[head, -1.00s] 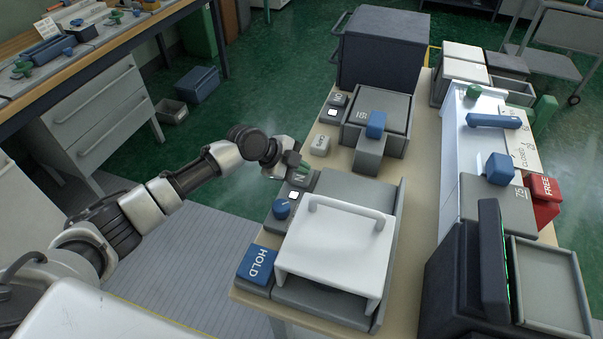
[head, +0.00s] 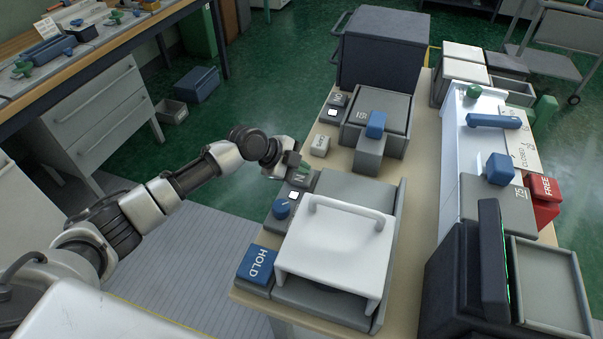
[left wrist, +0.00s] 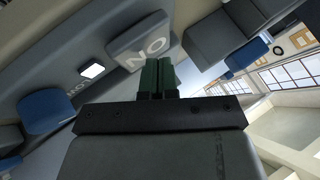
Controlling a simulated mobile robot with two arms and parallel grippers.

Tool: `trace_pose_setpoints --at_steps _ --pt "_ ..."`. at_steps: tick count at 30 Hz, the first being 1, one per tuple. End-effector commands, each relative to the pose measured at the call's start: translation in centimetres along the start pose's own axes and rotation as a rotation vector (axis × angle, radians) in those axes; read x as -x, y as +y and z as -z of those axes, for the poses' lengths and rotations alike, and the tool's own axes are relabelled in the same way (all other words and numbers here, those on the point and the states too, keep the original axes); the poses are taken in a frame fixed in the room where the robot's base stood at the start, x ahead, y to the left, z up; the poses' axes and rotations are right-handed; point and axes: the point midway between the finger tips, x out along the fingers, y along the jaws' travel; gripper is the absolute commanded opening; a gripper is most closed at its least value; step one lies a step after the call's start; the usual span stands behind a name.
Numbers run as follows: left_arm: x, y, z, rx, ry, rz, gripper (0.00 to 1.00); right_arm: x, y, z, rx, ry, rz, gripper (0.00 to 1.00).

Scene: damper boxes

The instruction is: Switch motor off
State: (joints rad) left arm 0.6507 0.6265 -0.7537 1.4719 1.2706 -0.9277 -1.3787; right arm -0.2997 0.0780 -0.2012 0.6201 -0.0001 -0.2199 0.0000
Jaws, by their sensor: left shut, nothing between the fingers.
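My left gripper (head: 294,166) is shut and empty, at the near-left edge of the bench. In the left wrist view its green fingertips (left wrist: 158,74) are together, right beside a grey block lettered "NO" as seen there (left wrist: 142,48). I cannot tell whether they touch it. In the head view that grey block (head: 301,178) is partly hidden by the gripper. A small lit white square (head: 293,195) and a blue knob (head: 282,210) are beside it, and both also show in the left wrist view, the white square (left wrist: 92,70) and the knob (left wrist: 45,110). My right gripper is not in view.
A blue HOLD block (head: 258,263) and a white handled cover (head: 335,250) stand nearer. A small light grey block (head: 320,146) and a grey box with a blue lever (head: 376,124) stand beyond. A white panel (head: 455,150) is to the right.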

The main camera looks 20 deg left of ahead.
Motion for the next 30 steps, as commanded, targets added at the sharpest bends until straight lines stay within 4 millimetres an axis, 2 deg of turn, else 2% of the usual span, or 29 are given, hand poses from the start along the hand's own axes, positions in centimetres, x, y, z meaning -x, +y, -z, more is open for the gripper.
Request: trace_pose_setpoints --at_steps 10,19,30 --pt "0.0 0.0 0.0 0.000 0.000 0.000 0.00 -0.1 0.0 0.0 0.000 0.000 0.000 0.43" --pt "-0.7 0.5 -0.5 0.000 0.000 -0.001 0.00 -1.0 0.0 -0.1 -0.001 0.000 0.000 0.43" --pt "-0.6 0.5 -0.4 0.001 -0.001 -0.003 0.00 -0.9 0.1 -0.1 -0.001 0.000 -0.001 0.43"
